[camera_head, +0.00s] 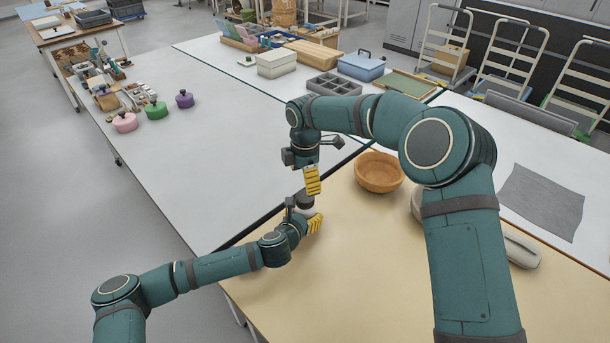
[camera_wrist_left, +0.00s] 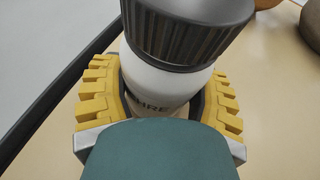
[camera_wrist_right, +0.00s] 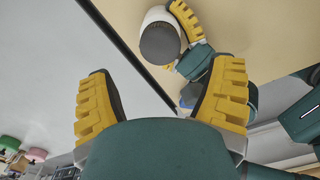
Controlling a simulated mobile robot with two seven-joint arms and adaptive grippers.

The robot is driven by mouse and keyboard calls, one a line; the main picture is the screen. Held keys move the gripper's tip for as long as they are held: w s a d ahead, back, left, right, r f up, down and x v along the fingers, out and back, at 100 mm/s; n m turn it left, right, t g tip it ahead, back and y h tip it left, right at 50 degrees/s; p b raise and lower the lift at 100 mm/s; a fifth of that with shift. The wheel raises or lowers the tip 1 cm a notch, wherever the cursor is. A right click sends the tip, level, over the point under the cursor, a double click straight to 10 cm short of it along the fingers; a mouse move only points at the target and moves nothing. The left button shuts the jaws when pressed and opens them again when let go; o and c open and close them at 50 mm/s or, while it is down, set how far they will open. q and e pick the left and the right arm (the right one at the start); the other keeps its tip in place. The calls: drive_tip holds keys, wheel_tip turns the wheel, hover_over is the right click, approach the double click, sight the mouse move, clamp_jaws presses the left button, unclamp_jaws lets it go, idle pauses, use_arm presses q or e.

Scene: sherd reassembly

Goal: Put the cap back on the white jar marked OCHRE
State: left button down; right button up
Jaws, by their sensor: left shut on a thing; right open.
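The white jar (camera_wrist_left: 152,88) stands between the yellow fingers of my left gripper (camera_wrist_left: 162,85), which is shut on it. Part of its dark lettering shows, ending in "HRE". A dark, ribbed cap (camera_wrist_left: 185,30) sits over the jar's mouth; I cannot tell whether it is screwed tight. In the right wrist view the cap (camera_wrist_right: 160,43) shows from above as a dark disc on the white jar (camera_wrist_right: 158,14). My right gripper (camera_wrist_right: 161,85) is open and empty, apart from the cap. In the head view it (camera_head: 312,181) is just above my left gripper (camera_head: 307,218).
A wooden bowl (camera_head: 379,172) stands right of the grippers on the tan tabletop (camera_head: 350,275). A pale object (camera_head: 522,248) lies partly behind my right arm. A grey cloth (camera_head: 541,202) lies far right. The white table (camera_head: 215,150) at left is mostly clear.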

sight(305, 196)
drive_tip(key=shift+f, duration=3.55)
drive_tip(key=shift+c, duration=0.3)
drive_tip(key=c, duration=1.2)
drive_tip(key=shift+m, duration=1.6)
drive_tip(key=o, duration=1.2)
drive_tip(key=shift+o, duration=0.2)
drive_tip(key=shift+r, duration=0.1)
drive_tip(key=shift+r, duration=2.2)
